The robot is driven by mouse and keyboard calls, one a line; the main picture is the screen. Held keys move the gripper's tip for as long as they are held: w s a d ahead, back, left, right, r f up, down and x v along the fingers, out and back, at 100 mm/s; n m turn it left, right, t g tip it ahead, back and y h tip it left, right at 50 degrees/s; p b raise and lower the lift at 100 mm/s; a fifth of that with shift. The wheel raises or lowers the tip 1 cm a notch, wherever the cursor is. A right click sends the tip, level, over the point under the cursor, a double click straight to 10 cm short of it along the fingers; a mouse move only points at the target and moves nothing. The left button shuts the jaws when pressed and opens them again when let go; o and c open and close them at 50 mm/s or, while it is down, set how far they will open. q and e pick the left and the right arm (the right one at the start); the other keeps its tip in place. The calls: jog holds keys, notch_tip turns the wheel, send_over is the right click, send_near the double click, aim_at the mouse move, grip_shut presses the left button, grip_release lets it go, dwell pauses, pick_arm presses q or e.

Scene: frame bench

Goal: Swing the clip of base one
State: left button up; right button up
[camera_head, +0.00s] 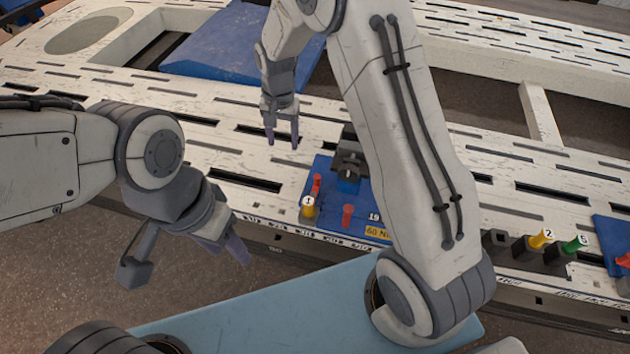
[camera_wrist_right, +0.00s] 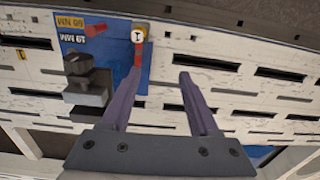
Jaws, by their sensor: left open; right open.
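Base one is a blue plate (camera_head: 325,172) on the white slotted bench, with a dark clamp block (camera_head: 350,158), a red pin (camera_head: 348,215) and a yellow post with a round "1" tag (camera_head: 308,207). A red lever (camera_head: 316,184) stands by the yellow post; it may be the clip. My right gripper (camera_head: 282,140) is open and empty, left of the plate, pointing down. In the right wrist view, one fingertip of the right gripper (camera_wrist_right: 158,75) overlaps the red lever (camera_wrist_right: 138,55); contact cannot be told. My left gripper (camera_head: 228,250) is open and empty before the bench's front edge.
My right arm hides the plate's right side. Further right stand dark blocks with yellow "2" (camera_head: 541,239) and green "5" (camera_head: 575,243) posts, then another blue plate (camera_head: 610,240). A blue wedge (camera_head: 235,45) lies at the back. Bare slotted bench lies left of base one.

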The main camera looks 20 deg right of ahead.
aim_at(317, 177)
jog(key=w+d+f+m+b, duration=0.1)
jog(key=w+d+f+m, duration=0.1)
jog(key=f, duration=0.4)
jog(key=w+d+f+m+b, duration=0.1)
jog(key=w+d+f+m, duration=0.1)
jog(key=d+f, duration=0.3)
jog(key=w+d+f+m+b, duration=0.1)
jog(key=d+f, duration=0.3)
jog(key=f, duration=0.4)
jog(key=shift+w+d+m+b, duration=0.1)
jog(key=shift+w+m+b, duration=0.3)
jog(key=shift+w+b, duration=0.15)
pick_arm(q)
notch_tip(317, 177, down, 7)
jog(key=b, duration=0.1)
pick_arm(e)
notch_tip(317, 177, down, 10)
jog(key=shift+f, duration=0.25)
grip_shut()
